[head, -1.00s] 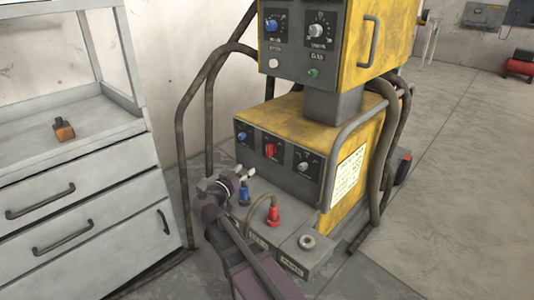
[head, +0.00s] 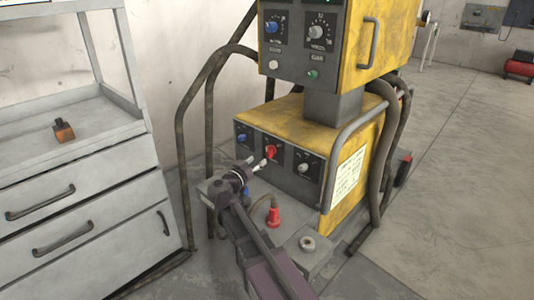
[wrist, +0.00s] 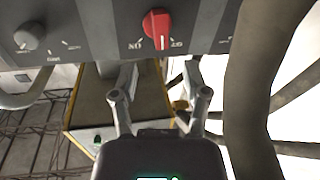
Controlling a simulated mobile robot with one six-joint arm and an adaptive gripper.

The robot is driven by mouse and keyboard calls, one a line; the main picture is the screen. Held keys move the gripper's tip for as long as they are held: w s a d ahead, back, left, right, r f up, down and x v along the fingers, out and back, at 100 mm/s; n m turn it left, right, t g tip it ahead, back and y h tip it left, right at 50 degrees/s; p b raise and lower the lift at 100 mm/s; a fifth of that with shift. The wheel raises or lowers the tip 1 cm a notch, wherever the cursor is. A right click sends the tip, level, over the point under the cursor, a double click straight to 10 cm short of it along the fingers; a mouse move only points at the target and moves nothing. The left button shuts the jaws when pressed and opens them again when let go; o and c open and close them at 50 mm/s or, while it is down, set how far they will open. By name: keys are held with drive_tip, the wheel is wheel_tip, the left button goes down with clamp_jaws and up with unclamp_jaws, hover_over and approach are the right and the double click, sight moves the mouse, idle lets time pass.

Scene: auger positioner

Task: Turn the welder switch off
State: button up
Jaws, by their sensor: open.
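The welder (head: 345,135) is a yellow cabinet with a dark grey front panel. The red switch knob (head: 271,150) sits in the middle of its lower panel, between a blue knob (head: 241,139) and a grey knob (head: 303,167). In the wrist view the red knob (wrist: 157,27) shows at the top, with a white pointer line and upside-down labels on either side. My gripper (head: 257,161) is open and empty, just in front of the panel, below and left of the red knob. In the wrist view its two fingers (wrist: 161,66) are apart, and the knob appears beyond their tips, not between them.
A red connector (head: 273,217) with a cable stands on the grey ledge under my arm. A blue connector is partly hidden behind my wrist. Thick hoses (head: 182,130) loop left of the welder. A grey drawer cabinet (head: 85,185) stands at left. Open floor lies at right.

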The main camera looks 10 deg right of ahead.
sight(268, 152)
drive_tip(key=shift+x, duration=3.6)
clamp_jaws()
